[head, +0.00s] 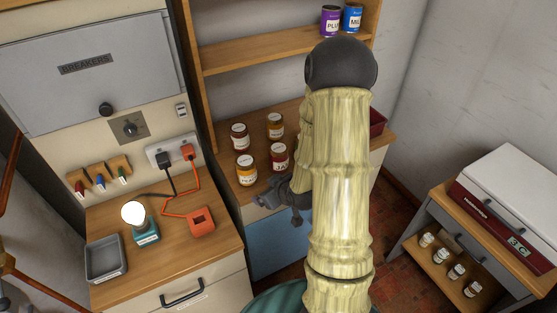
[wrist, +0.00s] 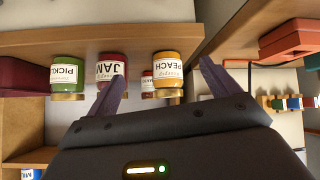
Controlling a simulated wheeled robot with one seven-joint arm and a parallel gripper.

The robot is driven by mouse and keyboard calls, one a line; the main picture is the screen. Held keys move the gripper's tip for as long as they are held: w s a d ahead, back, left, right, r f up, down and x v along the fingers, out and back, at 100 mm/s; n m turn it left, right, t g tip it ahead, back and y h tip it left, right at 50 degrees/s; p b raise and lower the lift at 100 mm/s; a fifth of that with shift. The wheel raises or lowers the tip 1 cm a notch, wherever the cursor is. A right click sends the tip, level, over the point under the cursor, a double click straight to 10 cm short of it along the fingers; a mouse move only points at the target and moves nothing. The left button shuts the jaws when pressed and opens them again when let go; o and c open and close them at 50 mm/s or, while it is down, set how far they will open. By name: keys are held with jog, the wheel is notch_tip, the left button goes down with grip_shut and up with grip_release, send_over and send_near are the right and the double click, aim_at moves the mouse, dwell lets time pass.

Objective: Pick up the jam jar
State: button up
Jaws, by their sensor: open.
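The jam jar (wrist: 112,68) is dark red with a white label reading JAM. It shows lid-down in the wrist view, and my left finger hides part of its lower end. In the head view, the red jar (head: 279,156) at the front right of the group looks like the same one. My gripper (head: 274,206) is open and empty, in front of the jars and apart from them. In the wrist view, the jam jar lies beyond the left fingertip, and the peach jar (wrist: 167,70) lies toward the right fingertip.
A green pickle jar (wrist: 67,74) stands beside the jam jar, and a smaller-looking red jar (wrist: 147,82) stands behind. The jars share a wooden counter (head: 222,112) below a shelf (head: 270,48) holding two cans. My arm hides the counter's right part.

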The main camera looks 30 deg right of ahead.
notch_tip(320, 180, down, 3)
jog(key=d+t, duration=0.3)
jog(key=t, duration=0.1)
jog(key=m+t+h+b, duration=0.1)
jog(key=m+t+h, duration=0.2)
jog(key=m+t, duration=0.15)
send_near(282, 161)
jog(key=s, duration=0.2)
jog(key=shift+s+a+f, duration=0.1)
jog(key=shift+s+a, duration=0.05)
jog(key=shift+s, duration=0.2)
jog(key=w+p, duration=0.1)
jog(key=w, duration=0.3)
jog(key=w+d+p, duration=0.1)
jog(key=w, duration=0.3)
jog(key=w+p, duration=0.1)
jog(key=w, duration=0.3)
jog(key=shift+d, duration=0.2)
jog(key=shift+w, duration=0.15)
